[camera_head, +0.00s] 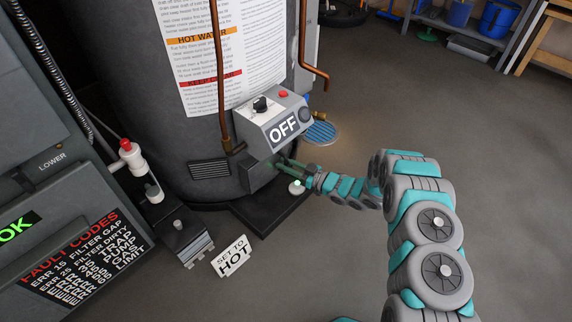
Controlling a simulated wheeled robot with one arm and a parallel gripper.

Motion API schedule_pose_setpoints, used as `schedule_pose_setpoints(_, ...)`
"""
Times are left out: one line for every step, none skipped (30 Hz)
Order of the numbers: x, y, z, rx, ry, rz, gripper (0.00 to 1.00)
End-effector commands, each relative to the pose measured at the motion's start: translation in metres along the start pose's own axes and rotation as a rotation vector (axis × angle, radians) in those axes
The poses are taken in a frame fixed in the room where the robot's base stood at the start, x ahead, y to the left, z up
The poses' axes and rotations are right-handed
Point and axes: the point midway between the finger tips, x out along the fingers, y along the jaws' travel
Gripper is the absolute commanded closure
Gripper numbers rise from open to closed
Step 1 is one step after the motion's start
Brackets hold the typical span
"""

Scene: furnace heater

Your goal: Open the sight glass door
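A dark grey water heater tank (170,130) stands in the upper middle, with a grey control box reading OFF (283,127) on its side. Below that box, a small dark grey panel (257,176) sits low on the tank; it may be the sight glass door, but I cannot tell whether it is open. My gripper (284,166) reaches in from the right, right beside this panel and under the control box. Its fingertips are small, partly green and blend with the tank, so their opening and any contact are unclear.
A white sign reading SET TO HOT (231,256) stands on the floor near a small grey box (188,240). Copper pipes (313,72) run down by the tank. A fault code panel (75,255) fills the lower left. Open floor (510,190) lies right.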

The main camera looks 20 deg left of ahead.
Motion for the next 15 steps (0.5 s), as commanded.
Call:
schedule_pose_setpoints(-0.0001,0.0000,0.0000,0.000,0.000,0.000,0.75)
schedule_pose_setpoints(-0.0001,0.0000,0.0000,0.000,0.000,0.000,0.78)
schedule_pose_setpoints(-0.0001,0.0000,-0.0001,0.000,0.000,0.000,0.83)
schedule_pose_setpoints(-0.0002,0.0000,-0.0001,0.000,0.000,0.000,0.86)
schedule_pose_setpoints(-0.0002,0.0000,-0.0001,0.000,0.000,0.000,0.90)
schedule_pose_setpoints(-0.0002,0.0000,0.0000,0.000,0.000,0.000,0.94)
schedule_pose_setpoints(-0.0002,-0.0001,0.0000,0.000,0.000,0.000,0.97)
schedule_pose_setpoints(-0.0002,-0.0001,0.0000,0.000,0.000,0.000,1.00)
schedule_pose_setpoints(-0.0002,-0.0001,0.0000,0.000,0.000,0.000,1.00)
schedule_pose_setpoints(-0.0002,-0.0001,0.0000,0.000,0.000,0.000,1.00)
schedule_pose_setpoints(-0.0002,-0.0001,-0.0001,0.000,0.000,0.000,1.00)
schedule_pose_setpoints(-0.0002,-0.0001,-0.0001,0.000,0.000,0.000,1.00)
schedule_pose_setpoints(-0.0002,-0.0002,-0.0001,0.000,0.000,-0.001,1.00)
schedule_pose_setpoints(-0.0002,-0.0002,0.0000,0.000,0.000,-0.001,1.00)
schedule_pose_setpoints(-0.0002,-0.0002,0.0000,0.000,0.000,-0.001,1.00)
